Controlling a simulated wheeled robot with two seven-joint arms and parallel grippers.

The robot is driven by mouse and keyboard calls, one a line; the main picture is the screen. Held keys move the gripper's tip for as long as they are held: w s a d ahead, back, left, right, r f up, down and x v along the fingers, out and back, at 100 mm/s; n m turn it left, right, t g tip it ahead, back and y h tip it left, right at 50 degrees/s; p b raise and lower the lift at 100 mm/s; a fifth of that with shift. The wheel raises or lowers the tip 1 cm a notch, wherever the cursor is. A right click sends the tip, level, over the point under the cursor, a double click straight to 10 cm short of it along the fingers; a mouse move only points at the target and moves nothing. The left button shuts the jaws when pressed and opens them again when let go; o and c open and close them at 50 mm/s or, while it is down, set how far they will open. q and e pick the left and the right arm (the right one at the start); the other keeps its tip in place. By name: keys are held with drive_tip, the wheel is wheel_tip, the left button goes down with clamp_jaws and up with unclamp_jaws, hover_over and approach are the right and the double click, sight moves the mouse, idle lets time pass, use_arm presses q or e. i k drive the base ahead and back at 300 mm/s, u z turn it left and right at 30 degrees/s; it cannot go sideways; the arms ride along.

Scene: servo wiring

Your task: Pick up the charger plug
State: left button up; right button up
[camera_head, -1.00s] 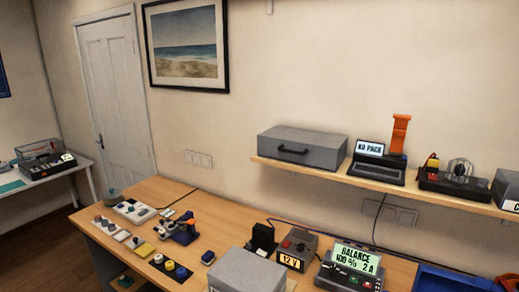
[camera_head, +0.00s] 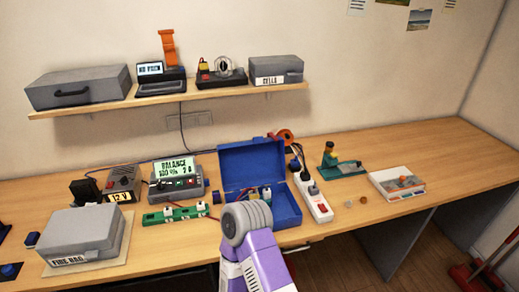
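A charger (camera_head: 176,181) with a lit "BALANCE" screen stands on the bench, left of an open blue case. A white power strip (camera_head: 318,206) lies right of the case, with a dark plug-like piece (camera_head: 296,165) and a black cable at its far end. I cannot tell whether this piece is the charger plug. A green strip (camera_head: 176,214) holding white plug-like pieces lies in front of the charger. A purple and grey link of my arm rises from the bottom edge in front of the blue case. No gripper fingers show.
The open blue case (camera_head: 285,216) holds small parts. A grey "FIRE BAG" box (camera_head: 84,235) and a "12 V" unit (camera_head: 122,185) stand left. A green-based figure (camera_head: 342,164) and a white tray (camera_head: 398,184) are right. The bench's far right is clear. A shelf (camera_head: 70,109) hangs above.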

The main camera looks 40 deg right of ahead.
sight(254, 196)
drive_tip(key=z, duration=0.7)
drive_tip(key=i, duration=0.3)
drive_tip(key=z, duration=0.8)
drive_tip(key=k, duration=0.5)
drive_tip(key=z, duration=1.5)
drive_tip(key=i, duration=1.05)
drive_tip(key=u, duration=2.45)
